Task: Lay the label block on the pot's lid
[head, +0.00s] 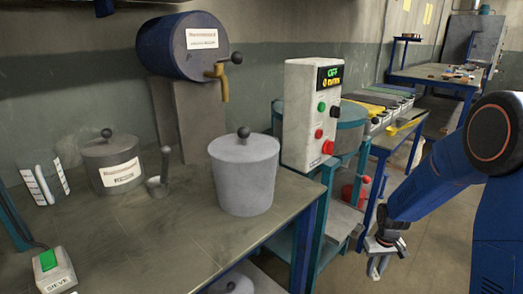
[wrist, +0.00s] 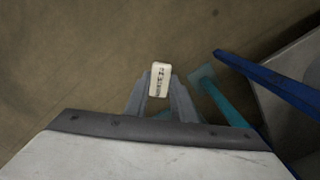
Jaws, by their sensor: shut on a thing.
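My gripper (head: 377,268) hangs at the right in the head view, off the table's right side and pointing down. In the wrist view my gripper (wrist: 160,88) is shut on the label block (wrist: 160,72), a small white piece with dark print, held between the fingertips above the floor. I cannot make out the block in the head view. A plain grey pot (head: 244,185) stands on the table, its lid (head: 225,147) on, with a dark knob on top. A second grey pot (head: 113,171), bearing a white label, stands further left with a knobbed lid.
A control box (head: 311,115) with buttons and a teal drum (head: 350,127) stand between the pots and my gripper. A blue barrel with a tap (head: 185,45) is behind. A jar, a small ladle-like cup and a SIEVE switch (head: 48,270) are at left.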

